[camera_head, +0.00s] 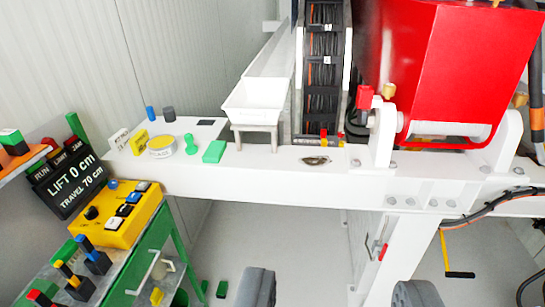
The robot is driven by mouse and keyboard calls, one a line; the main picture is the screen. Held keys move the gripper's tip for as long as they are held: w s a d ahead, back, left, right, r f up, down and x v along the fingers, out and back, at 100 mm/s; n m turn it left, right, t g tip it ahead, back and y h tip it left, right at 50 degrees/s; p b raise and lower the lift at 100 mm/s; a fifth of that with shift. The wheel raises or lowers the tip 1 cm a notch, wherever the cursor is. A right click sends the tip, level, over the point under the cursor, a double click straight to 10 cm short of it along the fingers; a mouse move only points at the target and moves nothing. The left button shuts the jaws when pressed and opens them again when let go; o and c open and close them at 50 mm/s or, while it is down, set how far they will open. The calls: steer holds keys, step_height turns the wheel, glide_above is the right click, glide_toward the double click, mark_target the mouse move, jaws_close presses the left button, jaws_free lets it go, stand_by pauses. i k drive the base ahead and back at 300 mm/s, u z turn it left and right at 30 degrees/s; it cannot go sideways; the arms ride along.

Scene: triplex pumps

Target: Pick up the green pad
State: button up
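A green pad (214,151), a small flat block, lies on the white beam's top, left of a small white hopper. My gripper (337,287) shows at the bottom edge as two dark grey fingers set wide apart. It is open, with only pale floor and part of a white post showing between the fingers. The pad is well beyond the gripper, up and to the left, and nothing touches it. Smaller green pieces (221,289) lie on the floor at lower left.
A green peg (191,144), a yellow round tin (161,146) and yellow block stand left of the pad. The white hopper (255,100) stands close at its right. A red pump housing (440,65) fills the upper right. A yellow control box (118,214) is at left.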

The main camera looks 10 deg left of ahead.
mark_target(213, 154)
steer(key=u, duration=0.5)
steer(key=i, duration=1.95)
steer(key=z, duration=0.45)
